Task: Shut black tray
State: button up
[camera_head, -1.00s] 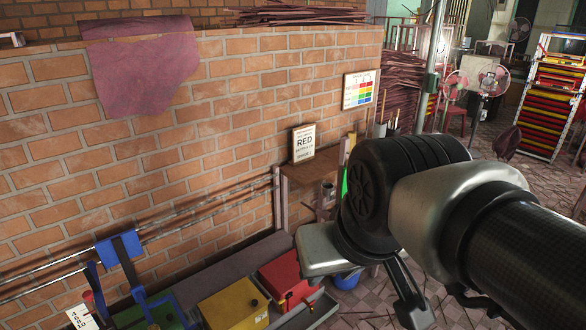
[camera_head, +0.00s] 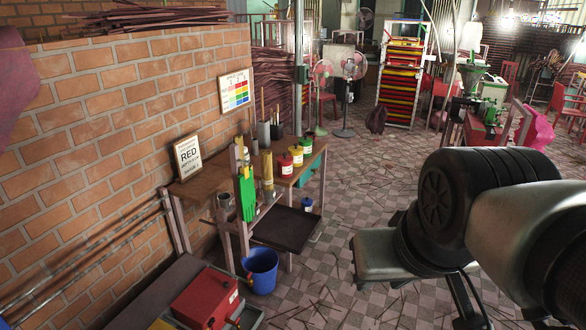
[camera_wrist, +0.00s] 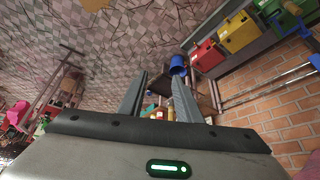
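The black tray (camera_head: 287,229) is a flat dark tray sticking out from under the wooden table (camera_head: 203,182) in the middle of the head view. It is pulled out to the right, with a small handle at its outer edge. My gripper shows in the wrist view (camera_wrist: 158,76) with its two grey fingers apart and nothing held between them. In the head view my wrist is at the right, well apart from the tray, and the fingertips are not clearly seen.
A blue bucket (camera_head: 261,271) stands on the floor close to the tray's near side. A red box (camera_head: 206,299) sits at the bottom left. Several paint jars (camera_head: 287,165) and green gloves (camera_head: 246,190) are at the table.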

aim_at(288, 229)
jog(key=i+l+z, duration=0.1)
jog(key=i+z, duration=0.15)
jog(key=i, duration=0.5)
jog(key=i+z, duration=0.25)
jog(key=i, duration=0.5)
jog(key=i+j+z, duration=0.25)
jog(key=i, duration=0.45)
